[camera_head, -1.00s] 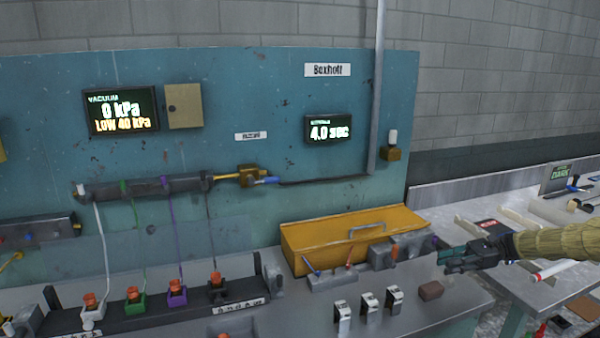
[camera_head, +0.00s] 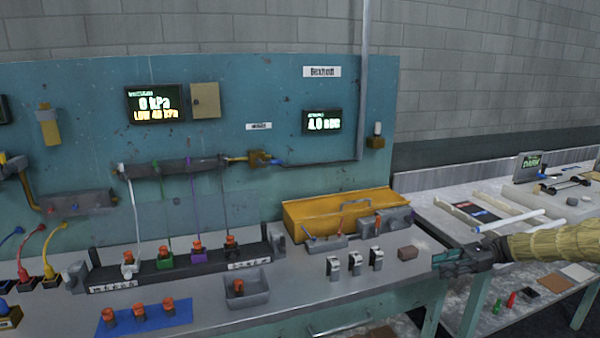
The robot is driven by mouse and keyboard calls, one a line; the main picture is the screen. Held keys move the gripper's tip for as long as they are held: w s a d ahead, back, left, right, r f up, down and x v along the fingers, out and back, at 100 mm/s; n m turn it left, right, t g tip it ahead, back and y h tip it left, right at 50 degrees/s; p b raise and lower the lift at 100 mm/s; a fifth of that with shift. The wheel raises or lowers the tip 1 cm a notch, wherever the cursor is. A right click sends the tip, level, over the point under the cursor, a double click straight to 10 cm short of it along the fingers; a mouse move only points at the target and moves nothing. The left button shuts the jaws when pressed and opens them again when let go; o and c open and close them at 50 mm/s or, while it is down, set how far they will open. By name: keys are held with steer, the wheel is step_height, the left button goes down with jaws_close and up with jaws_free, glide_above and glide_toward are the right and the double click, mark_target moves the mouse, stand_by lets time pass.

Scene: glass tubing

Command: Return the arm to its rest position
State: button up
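My gripper (camera_head: 448,261) is at the right of the head view, at the end of my straw-coloured sleeved arm (camera_head: 550,246). It is dark with greenish fingers pointing left, near the right end of the grey bench (camera_head: 300,300). Nothing clearly shows between its fingers, but they are too small and side-on to tell whether they are apart. A small brown block (camera_head: 407,253) lies on the bench just left of the fingertips, apart from them.
A yellow toolbox (camera_head: 335,212) and several metal switches (camera_head: 354,262) stand on the bench. A rack (camera_head: 180,266) with orange-capped plugs is at left. A second table (camera_head: 440,215) with white tubes (camera_head: 508,221) lies behind my arm. The blue panel (camera_head: 225,130) rises behind the bench.

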steer(key=s+a+f+h, duration=0.2)
steer(key=a+f, duration=0.5)
steer(key=f, duration=0.2)
steer(key=s+a+f+h, duration=0.2)
steer(key=a+f, duration=0.4)
steer(key=f, duration=0.2)
steer(key=s+a+f+n+g+h, duration=0.1)
steer(key=s+a+f+n+h, duration=0.1)
steer(key=s+a+f, duration=0.35)
steer(key=s+a+f+n+h, duration=0.1)
steer(key=s+a+f+h, duration=0.1)
steer(key=s+f, duration=0.55)
steer(key=s+f+n+h, duration=0.3)
steer(key=s+f, duration=0.2)
steer(key=s, duration=0.4)
steer(key=s+f+n+h, duration=0.3)
steer(key=s+f, duration=0.2)
steer(key=s, duration=0.5)
steer(key=s+d+r+n+t+h, duration=0.1)
steer(key=s+n, duration=0.6)
steer(key=s, duration=0.8)
step_height(320, 180, up, 3)
steer(key=shift+r+t+h, duration=0.2)
steer(key=shift+t+h, duration=0.4)
steer(key=shift+t, duration=0.4)
